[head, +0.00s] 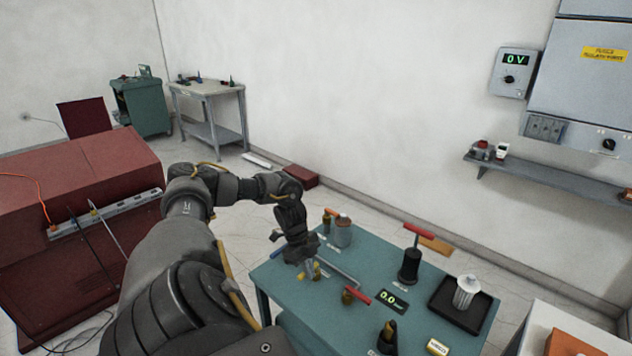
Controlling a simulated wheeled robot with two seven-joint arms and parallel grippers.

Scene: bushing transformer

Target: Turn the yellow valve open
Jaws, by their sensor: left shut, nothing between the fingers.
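My left arm reaches over the teal table (285,283), and its gripper (312,272) points down near the table's left edge. Its fingers are shut with nothing between them. The yellow valve (317,270) shows as small yellow parts right at the fingertips. The gripper hides part of it, so I cannot tell how its handle is turned or whether the fingers touch it. A grey pipe (340,273) runs from beside it toward a red-handled brass valve (349,296). My right gripper is not in view.
The table also holds a red-handled pump (410,264), a 0.0 display (388,299), a metal can (342,236), a small orange-handled valve (327,221), and a black tray (448,305) with a white ribbed bushing (466,291). A wall shelf (550,175) is at right.

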